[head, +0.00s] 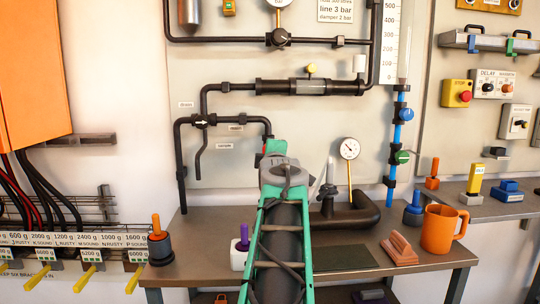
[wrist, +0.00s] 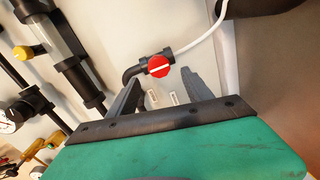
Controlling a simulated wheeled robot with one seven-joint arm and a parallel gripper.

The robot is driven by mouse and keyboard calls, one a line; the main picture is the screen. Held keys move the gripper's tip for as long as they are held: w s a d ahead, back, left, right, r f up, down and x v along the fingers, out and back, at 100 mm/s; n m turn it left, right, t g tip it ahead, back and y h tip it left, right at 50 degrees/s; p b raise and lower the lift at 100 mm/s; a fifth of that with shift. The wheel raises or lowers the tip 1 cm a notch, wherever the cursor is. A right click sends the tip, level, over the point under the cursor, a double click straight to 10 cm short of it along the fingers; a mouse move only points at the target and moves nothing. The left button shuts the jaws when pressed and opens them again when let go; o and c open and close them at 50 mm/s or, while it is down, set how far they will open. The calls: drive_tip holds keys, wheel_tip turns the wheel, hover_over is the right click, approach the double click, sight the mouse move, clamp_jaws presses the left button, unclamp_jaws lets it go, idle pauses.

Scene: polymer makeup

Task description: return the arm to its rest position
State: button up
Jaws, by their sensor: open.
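My arm (head: 285,215) reaches forward from the bottom middle of the head view, over the bench and towards the wall panel. Its green and grey links hide most of my gripper in that view. In the wrist view my gripper (wrist: 161,80) shows two dark fingers spread apart, with nothing between them. Beyond the fingertips, a red round knob (wrist: 159,66) with a white bar sits on a dark pipe fitting. I cannot tell how far the fingers are from it.
The bench (head: 190,222) below my arm holds a dark thick pipe (head: 350,215) with a gauge (head: 349,149), an orange mug (head: 440,228) and a pinkish-brown block (head: 399,249). An orange cabinet (head: 32,75) hangs at left. Black pipework (head: 185,160) runs along the wall panel.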

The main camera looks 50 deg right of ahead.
drive_tip(key=w+a+f+m+g+y+p, duration=0.1)
drive_tip(key=w+a+f+y+p, duration=0.3)
drive_tip(key=a, duration=0.6)
drive_tip(key=w+a+m+y+p, duration=0.1)
drive_tip(key=a+y+p, duration=0.1)
drive_tip(key=a+p, duration=0.65)
drive_tip(key=w+a+f+m+g+y+p, duration=0.1)
drive_tip(key=w+a+f+y+p, duration=0.2)
drive_tip(key=a, duration=0.8)
drive_tip(key=s+a+f+m+g+y+p, duration=0.1)
drive_tip(key=s+a+f+g+y+p, duration=0.1)
drive_tip(key=s+a+p, duration=0.3)
drive_tip(key=s+a+f+m+g+y+p, duration=0.1)
drive_tip(key=s+a+f+g+p, duration=0.3)
drive_tip(key=s+a, duration=0.7)
drive_tip(key=a+m+p, duration=0.1)
drive_tip(key=a, duration=0.2)
drive_tip(key=shift+y, duration=0.4)
drive_tip(key=shift+a+r, duration=0.1)
